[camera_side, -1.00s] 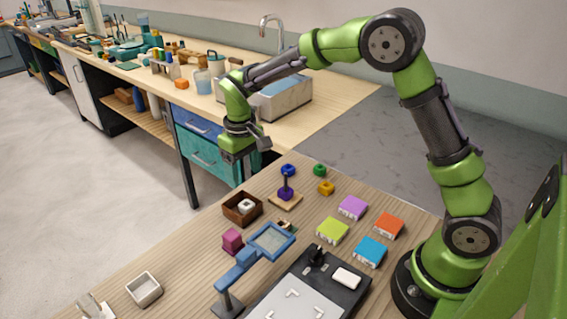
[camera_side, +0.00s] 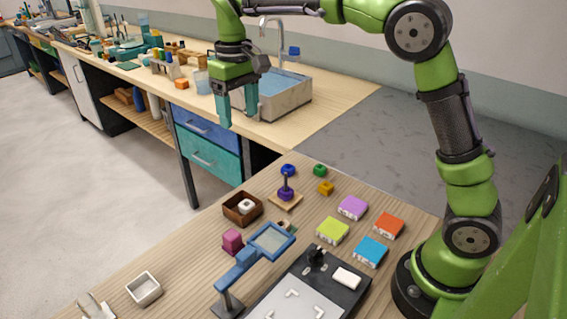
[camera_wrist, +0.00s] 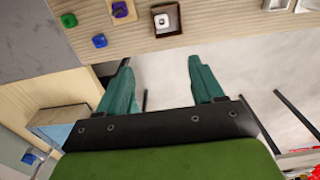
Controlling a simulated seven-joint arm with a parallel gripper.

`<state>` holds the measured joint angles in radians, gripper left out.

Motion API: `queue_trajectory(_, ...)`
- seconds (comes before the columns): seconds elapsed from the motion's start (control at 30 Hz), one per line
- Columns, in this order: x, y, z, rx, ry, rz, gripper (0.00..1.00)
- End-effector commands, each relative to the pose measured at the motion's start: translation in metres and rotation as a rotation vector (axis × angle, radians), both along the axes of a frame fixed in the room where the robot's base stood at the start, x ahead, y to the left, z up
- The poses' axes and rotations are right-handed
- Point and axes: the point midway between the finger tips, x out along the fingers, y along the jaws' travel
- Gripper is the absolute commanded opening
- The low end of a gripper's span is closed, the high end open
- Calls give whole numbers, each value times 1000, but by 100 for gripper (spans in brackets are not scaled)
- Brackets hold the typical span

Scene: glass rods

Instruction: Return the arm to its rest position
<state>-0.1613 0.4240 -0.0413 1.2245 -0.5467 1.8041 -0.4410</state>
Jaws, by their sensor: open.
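My green arm reaches up and over the bench from the right in the side view. My gripper (camera_side: 238,106) hangs with its teal fingers pointing down, high above the far end of the wooden table (camera_side: 185,240). The fingers are apart and hold nothing. In the wrist view my gripper (camera_wrist: 162,82) also shows open, with floor and the table edge beyond the fingers. Nothing touches it.
On the table stand a brown box with a white piece (camera_side: 242,208), a purple peg on a wooden base (camera_side: 286,195), a blue magnifier stand (camera_side: 268,240), coloured blocks and a white square dish (camera_side: 144,289). A sink (camera_side: 280,95) with a faucet stands behind my gripper.

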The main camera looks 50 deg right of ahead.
Motion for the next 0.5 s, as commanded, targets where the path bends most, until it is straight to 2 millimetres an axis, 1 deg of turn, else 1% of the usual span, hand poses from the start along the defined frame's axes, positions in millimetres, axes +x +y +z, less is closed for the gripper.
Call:
queue_trajectory(0.17, 4, -1, -1, -5, -18, -11, 67)
queue_trajectory(0.2, 5, -1, -5, -5, -24, -16, 67)
queue_trajectory(0.27, 2, -1, -18, -1, -23, -24, 67)
queue_trajectory(0.3, -3, -1, -21, 7, -34, -30, 67)
queue_trajectory(0.37, -15, -3, -22, 24, -61, -47, 67)
queue_trajectory(0.47, -42, -6, -18, 65, -124, -86, 67)
queue_trajectory(0.5, -55, -8, -16, 83, -153, -104, 67)
